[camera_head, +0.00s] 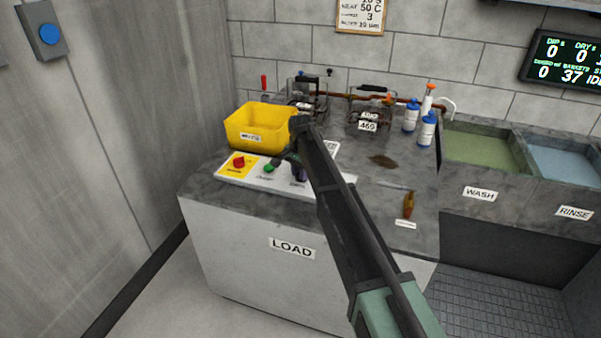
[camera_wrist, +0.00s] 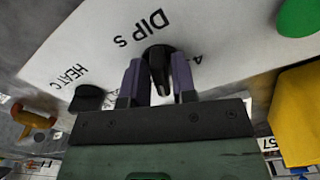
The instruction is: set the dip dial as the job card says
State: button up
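The dip dial (camera_wrist: 160,52), a black knob with a pointer ridge, sits on the white panel by the print "DIP s" in the wrist view. My gripper (camera_wrist: 158,75) has one purple-grey finger on each side of the knob; whether they press on it is unclear. The scale is mostly hidden, so its setting cannot be read. In the head view my gripper (camera_head: 298,170) is at the panel (camera_head: 332,186) and hides the dial.
A second black knob (camera_wrist: 88,98) near "HEAT C", a green button (camera_wrist: 298,16) and a yellow bin (camera_wrist: 297,115) are close by. Wash (camera_head: 480,150) and rinse (camera_head: 565,160) basins stand right. The display (camera_head: 562,62) shows zeros and 37.

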jog(key=shift+o, duration=1.1)
notch_tip(320, 180, up, 11)
jog(key=p, duration=1)
jog(key=shift+p, duration=0.4)
jog(key=shift+f, duration=0.1)
